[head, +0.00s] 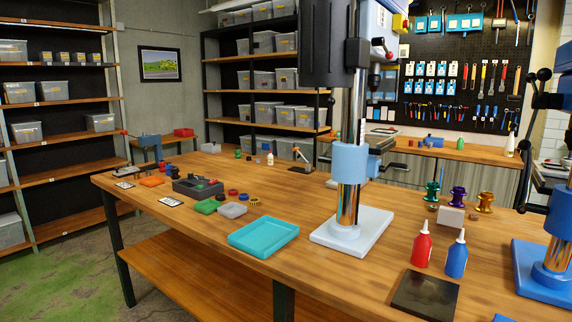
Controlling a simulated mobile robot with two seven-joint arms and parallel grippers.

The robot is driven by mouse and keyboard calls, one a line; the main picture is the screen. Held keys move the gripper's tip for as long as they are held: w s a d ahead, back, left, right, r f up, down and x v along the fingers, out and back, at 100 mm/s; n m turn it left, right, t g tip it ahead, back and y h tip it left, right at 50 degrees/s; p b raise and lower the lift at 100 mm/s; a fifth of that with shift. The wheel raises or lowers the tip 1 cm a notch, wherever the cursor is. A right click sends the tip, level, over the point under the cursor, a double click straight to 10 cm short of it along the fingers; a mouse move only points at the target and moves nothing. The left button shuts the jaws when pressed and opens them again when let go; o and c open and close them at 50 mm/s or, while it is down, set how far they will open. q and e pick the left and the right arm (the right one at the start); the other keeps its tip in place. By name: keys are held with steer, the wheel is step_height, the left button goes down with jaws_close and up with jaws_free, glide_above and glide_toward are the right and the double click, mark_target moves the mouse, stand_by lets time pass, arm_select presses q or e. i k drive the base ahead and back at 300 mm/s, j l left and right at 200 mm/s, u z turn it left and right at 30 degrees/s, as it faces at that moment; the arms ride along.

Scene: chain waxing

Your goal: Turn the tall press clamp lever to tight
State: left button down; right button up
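The tall press (345,228) stands on a white base plate in the middle of the workbench. Its shiny upright column carries a light blue collar (350,162) and a dark grey housing (327,45) higher up. The top of the press is cut off by the frame. Neither of my grippers is in view.
On the wooden workbench (300,272) are a turquoise tray (264,236), a red bottle (422,244), a blue bottle (456,256) and a dark plate (425,294). A blue press (552,262) stands at the right edge. Bare wood lies in front of the tall press.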

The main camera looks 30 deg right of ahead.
mark_target(329, 150)
steer(key=i+j+z, duration=0.25)
steer(key=i, duration=0.25)
steer(key=i+j+z, duration=0.2)
steer(key=i, duration=0.35)
steer(key=z, duration=1.15)
steer(key=i+u, duration=0.1)
steer(key=u, duration=0.3)
steer(key=i+u, duration=0.1)
steer(key=u, duration=0.75)
steer(key=k+j+z, duration=0.1)
steer(key=j, duration=0.25)
steer(key=i+l+u, duration=0.1)
steer(key=i+l, duration=0.1)
steer(key=l, duration=0.45)
